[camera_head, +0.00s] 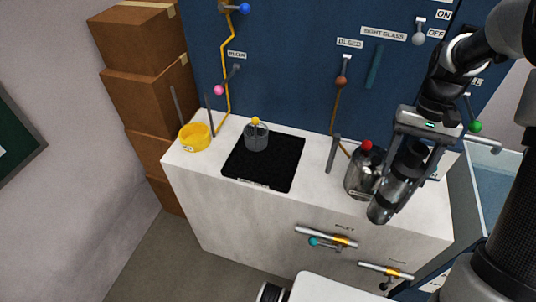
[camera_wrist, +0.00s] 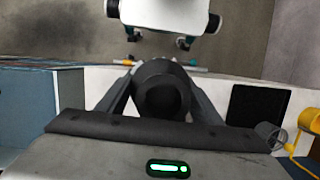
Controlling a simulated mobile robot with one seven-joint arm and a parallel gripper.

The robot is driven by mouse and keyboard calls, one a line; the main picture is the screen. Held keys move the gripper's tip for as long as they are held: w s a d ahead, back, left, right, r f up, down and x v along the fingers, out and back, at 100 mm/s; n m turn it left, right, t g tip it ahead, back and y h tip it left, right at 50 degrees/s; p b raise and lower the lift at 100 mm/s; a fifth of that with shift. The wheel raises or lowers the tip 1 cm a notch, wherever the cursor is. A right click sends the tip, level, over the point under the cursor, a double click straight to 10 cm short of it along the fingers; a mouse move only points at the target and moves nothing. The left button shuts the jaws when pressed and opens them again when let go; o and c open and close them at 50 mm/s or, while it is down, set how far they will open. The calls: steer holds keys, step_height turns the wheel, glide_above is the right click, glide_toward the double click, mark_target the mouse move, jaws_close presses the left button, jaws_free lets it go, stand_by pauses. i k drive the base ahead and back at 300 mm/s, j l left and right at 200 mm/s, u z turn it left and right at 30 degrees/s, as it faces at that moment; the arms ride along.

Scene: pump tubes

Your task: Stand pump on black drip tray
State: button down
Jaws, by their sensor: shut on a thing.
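My gripper (camera_head: 409,163) is shut on the pump (camera_head: 386,203), a grey and black cylinder, held tilted above the right end of the white counter. In the wrist view, the dark round end of the pump (camera_wrist: 161,92) shows between the two fingers. The black drip tray (camera_head: 265,182) lies flat on the counter, well to the left of my gripper. It also shows at the right of the wrist view (camera_wrist: 256,106). A small grey cup (camera_head: 256,138) with a yellow ball stands at the tray's back edge. The front of the tray is bare.
A dark glassy vessel (camera_head: 362,180) with a red ball stands close beside the held pump. A yellow ring-shaped container (camera_head: 195,137) sits at the counter's left end. Upright rods, valves and a blue panel (camera_head: 290,60) line the back. Pipe handles (camera_head: 325,237) stick out in front.

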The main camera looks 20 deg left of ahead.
mark_target(275, 170)
steer(key=j, duration=0.75)
steer(key=i+j, duration=0.1)
steer(key=j, duration=0.65)
steer(key=i+j+u, duration=0.1)
